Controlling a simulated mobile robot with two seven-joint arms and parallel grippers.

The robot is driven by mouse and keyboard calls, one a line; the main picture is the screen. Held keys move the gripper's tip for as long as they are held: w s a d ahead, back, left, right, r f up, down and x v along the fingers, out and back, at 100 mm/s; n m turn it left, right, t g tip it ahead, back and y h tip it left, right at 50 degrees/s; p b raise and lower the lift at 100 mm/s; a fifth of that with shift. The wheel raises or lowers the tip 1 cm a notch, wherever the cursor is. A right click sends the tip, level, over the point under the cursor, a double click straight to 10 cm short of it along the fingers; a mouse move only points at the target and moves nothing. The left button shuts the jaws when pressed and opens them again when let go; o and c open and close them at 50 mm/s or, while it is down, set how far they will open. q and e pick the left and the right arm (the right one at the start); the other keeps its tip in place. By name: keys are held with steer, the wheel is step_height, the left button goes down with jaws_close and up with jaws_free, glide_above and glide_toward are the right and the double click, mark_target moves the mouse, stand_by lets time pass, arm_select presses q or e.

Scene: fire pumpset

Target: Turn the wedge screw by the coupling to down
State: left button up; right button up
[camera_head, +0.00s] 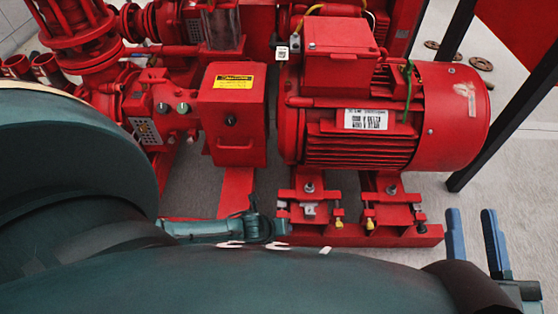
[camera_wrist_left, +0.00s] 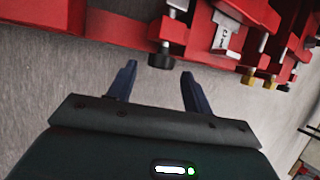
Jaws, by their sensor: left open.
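A black knob-headed screw (camera_wrist_left: 161,55) sticks out from the red base frame (camera_wrist_left: 125,28) in the left wrist view. My left gripper (camera_wrist_left: 160,68) is open, with its two dark blue fingers pointing at the knob. The knob appears just ahead of the gap between the fingertips; contact cannot be told. In the head view, part of my left wrist and gripper (camera_head: 250,222) shows at the left end of the motor base, and I cannot make out the knob there. My right gripper (camera_head: 471,212) is open and empty, right of the base.
The red motor (camera_head: 440,120) stands on feet above the base rail (camera_head: 390,236). A red box with a yellow label (camera_head: 232,82) stands left of it. Yellow fittings (camera_wrist_left: 247,79) and a silver block (camera_wrist_left: 222,38) sit right of the knob. A dark post (camera_head: 500,105) rises at right.

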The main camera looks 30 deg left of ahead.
arm_select(q)
steer(key=shift+b+x, duration=0.35)
steer(key=shift+x, duration=0.7)
arm_select(e)
steer(key=shift+w+d+r+n+t+y, duration=0.1)
steer(key=shift+w+r+n+t+y, duration=0.15)
steer(key=shift+r, duration=0.25)
steer(key=shift+w+d+r+n+t+y, duration=0.1)
steer(key=shift+r+n+t+y, duration=0.2)
steer(key=shift+r, duration=0.2)
arm_select(q)
steer(key=shift+c, duration=0.5)
steer(key=c, duration=0.9)
